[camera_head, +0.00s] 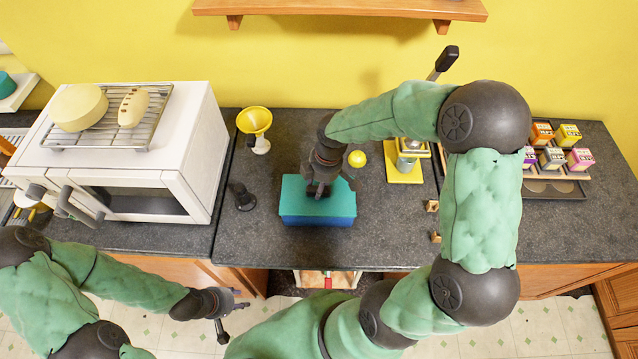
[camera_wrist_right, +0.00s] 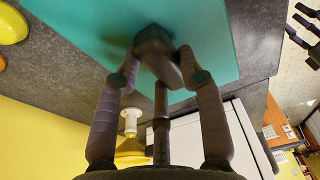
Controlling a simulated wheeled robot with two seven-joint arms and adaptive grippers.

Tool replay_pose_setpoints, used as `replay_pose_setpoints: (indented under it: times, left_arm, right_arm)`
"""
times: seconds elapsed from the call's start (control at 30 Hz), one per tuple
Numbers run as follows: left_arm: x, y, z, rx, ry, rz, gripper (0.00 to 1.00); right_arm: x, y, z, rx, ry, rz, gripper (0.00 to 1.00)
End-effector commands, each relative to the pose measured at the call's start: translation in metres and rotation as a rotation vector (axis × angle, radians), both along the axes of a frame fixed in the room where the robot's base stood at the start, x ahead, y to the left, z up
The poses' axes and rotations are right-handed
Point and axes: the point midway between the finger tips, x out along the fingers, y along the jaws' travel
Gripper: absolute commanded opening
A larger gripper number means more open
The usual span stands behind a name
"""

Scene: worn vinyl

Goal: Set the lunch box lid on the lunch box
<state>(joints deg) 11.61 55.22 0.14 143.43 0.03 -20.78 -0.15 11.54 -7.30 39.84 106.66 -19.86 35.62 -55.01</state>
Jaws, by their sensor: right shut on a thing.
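The lunch box lid (camera_head: 295,190) is a flat teal slab with a dark knob (camera_wrist_right: 156,50). My right gripper (camera_head: 318,192) comes down from above and is shut on this knob; the wrist view shows its fingers on either side. The lid also fills the top of the wrist view (camera_wrist_right: 90,25). The blue lunch box (camera_head: 315,221) is directly under the lid on the dark counter. Their edges look roughly lined up; I cannot tell whether the lid touches the box. My left gripper (camera_head: 228,312) is open and empty, in front of the counter and away from the box.
A dark pestle-like piece (camera_head: 241,196) and a yellow funnel (camera_head: 255,125) stand left of the box, beside a white oven (camera_head: 150,150). A yellow ball (camera_head: 357,159) lies behind right. A yellow stand (camera_head: 404,165) and small wooden cubes (camera_head: 432,206) are to the right.

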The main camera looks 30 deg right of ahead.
Motion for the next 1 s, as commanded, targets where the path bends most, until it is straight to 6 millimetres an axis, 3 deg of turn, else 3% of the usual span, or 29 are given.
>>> replay_pose_setpoints:
  times: [0.33,0.37,0.43,0.47,0.7,0.83,1.0]
  left_arm:
    - [0.0,0.0,-0.0029,0.0,0.0,0.0,0.4]
    - [0.0,-0.0001,-0.0028,0.0,0.0,0.0,0.4]
    - [0.0,0.0,-0.0026,0.0,0.0,0.0,0.4]
    - [0.0,0.0,-0.0025,0.0,0.0,0.0,0.4]
    - [0.0,0.0,-0.0024,0.0,0.0,0.0,0.4]
    - [0.0,0.0,-0.0025,0.0,0.0,0.0,0.4]
    - [0.0,0.0,-0.0025,0.0,0.0,0.0,0.4]
  right_arm:
    - [0.0001,-0.0001,-0.0038,0.0,0.0,0.0,0.04]
    - [0.0001,-0.0001,-0.0038,0.0,0.0,0.0,0.42]
    - [0.0,-0.0001,-0.0036,0.0,0.0,0.0,0.62]
    - [0.0,-0.0001,-0.0035,0.0,0.0,0.0,0.67]
    - [0.0,-0.0001,-0.0035,0.0,0.0,0.0,0.67]
    - [-0.0001,0.0,-0.0036,0.0,0.0,0.0,1.0]
    - [-0.0001,0.0,-0.0036,0.0,0.0,0.0,1.0]
